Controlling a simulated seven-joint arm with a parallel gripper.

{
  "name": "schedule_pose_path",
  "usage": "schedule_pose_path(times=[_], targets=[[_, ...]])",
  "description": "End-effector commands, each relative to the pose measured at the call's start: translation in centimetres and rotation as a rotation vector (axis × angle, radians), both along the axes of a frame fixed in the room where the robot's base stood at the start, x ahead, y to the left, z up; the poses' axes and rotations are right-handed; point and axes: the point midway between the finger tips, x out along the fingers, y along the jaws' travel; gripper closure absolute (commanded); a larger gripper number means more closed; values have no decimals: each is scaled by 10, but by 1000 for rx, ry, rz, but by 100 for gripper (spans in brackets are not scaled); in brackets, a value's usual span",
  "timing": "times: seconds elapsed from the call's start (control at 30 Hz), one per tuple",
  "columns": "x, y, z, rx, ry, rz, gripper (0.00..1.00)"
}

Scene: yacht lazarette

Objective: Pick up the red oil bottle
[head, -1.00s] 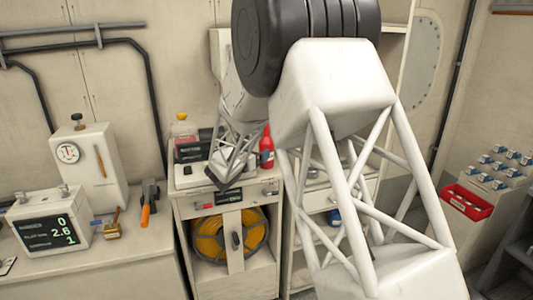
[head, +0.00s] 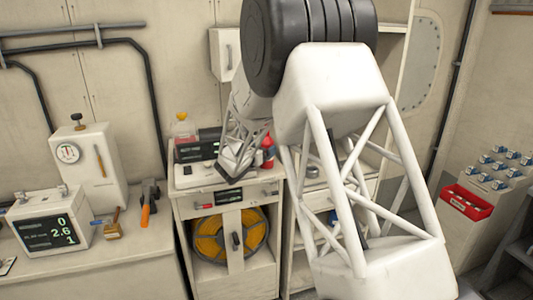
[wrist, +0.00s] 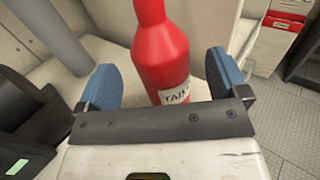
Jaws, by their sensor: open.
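The red oil bottle (wrist: 163,55) stands upright in the wrist view, with a pale label reading "TAB..." low on its side. It lies between and just beyond the blue fingers of my gripper (wrist: 163,84). The fingers are spread apart, one on each side of the bottle, with a gap on both sides. In the head view the bottle (head: 268,148) stands at the right end of the cabinet top, partly hidden by my arm. My gripper (head: 236,172) is beside it on the left, low over the top.
A dark object (wrist: 25,120) is close at the gripper's left. A red bin (head: 467,202) is far right.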

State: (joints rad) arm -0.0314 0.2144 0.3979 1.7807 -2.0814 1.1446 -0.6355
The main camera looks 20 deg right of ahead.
Motion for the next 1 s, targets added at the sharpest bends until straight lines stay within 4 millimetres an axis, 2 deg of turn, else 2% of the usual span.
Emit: schedule_pose_path(times=[0.1,0.3,0.9,0.93,1.0], targets=[[9,-13,1,1,-1,-2,7],[20,-26,0,0,0,0,7],[21,-28,1,0,0,0,7],[21,-28,1,0,0,0,9],[21,-27,1,0,0,0,20]])
